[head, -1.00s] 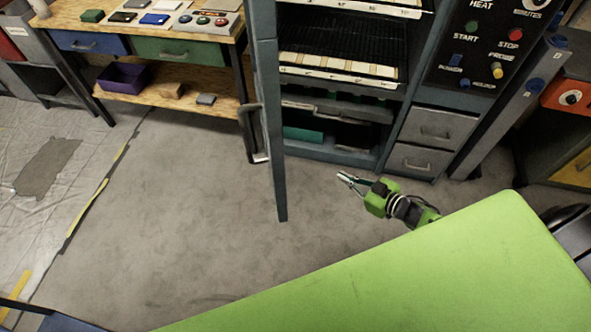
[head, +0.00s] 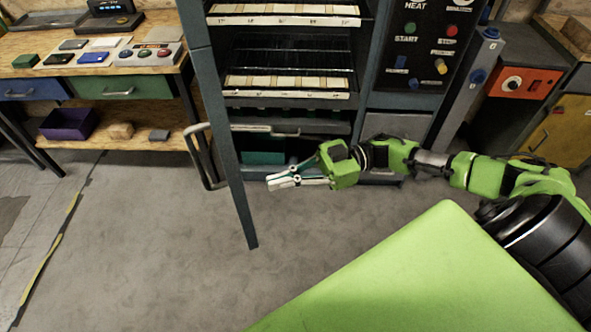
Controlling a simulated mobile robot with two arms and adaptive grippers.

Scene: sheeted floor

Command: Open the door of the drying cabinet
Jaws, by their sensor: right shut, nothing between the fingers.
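The drying cabinet (head: 365,60) stands at the back centre, its shelved inside exposed. Its door (head: 222,130) stands open at the cabinet's left side, seen nearly edge-on and reaching towards me. A long grey bar handle (head: 206,160) sits on the door's left, outer face. My right gripper (head: 270,182) is in front of the cabinet's lower part, on the inner side of the door and just right of it. Its fingers are shut and empty, pointing left at the door. I cannot tell if they touch it. My left gripper is out of view.
A wooden workbench (head: 40,85) with drawers and a purple bin (head: 69,123) stands at the left. An orange box (head: 523,83) stands at the right. My green body covers the lower right. The floor (head: 140,240) left of the door is clear.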

